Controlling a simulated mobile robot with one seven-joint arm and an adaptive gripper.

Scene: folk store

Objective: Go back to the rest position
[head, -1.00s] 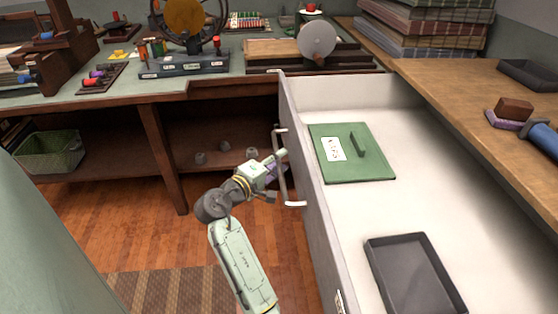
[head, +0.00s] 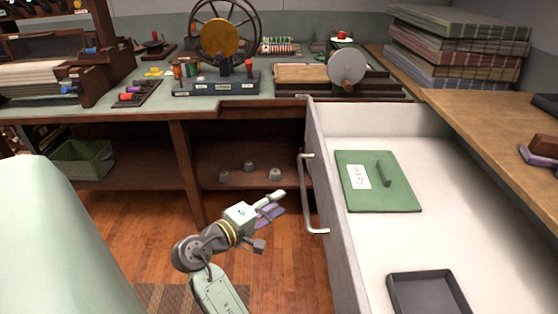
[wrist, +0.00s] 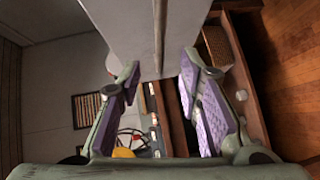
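My gripper (head: 272,207) is in front of the open white drawer (head: 333,215), to the left of its metal handle (head: 308,195). A gap of floor shows between the fingertips and the handle in the head view. In the wrist view the two purple-padded fingers (wrist: 160,95) stand well apart with nothing between them. The handle runs as a thin bar (wrist: 158,35) beyond the fingertips there. The drawer is pulled out and holds a green lidded board with a white label (head: 378,182) and a dark grey tray (head: 428,293).
A workbench (head: 135,108) with a wheel device (head: 222,40) and spools stands behind. A green basket (head: 83,160) and several small grey weights sit on the shelf below. A wooden counter (head: 480,115) holds folded cloth (head: 455,45) at right. Wooden floor (head: 275,260) is open around my arm.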

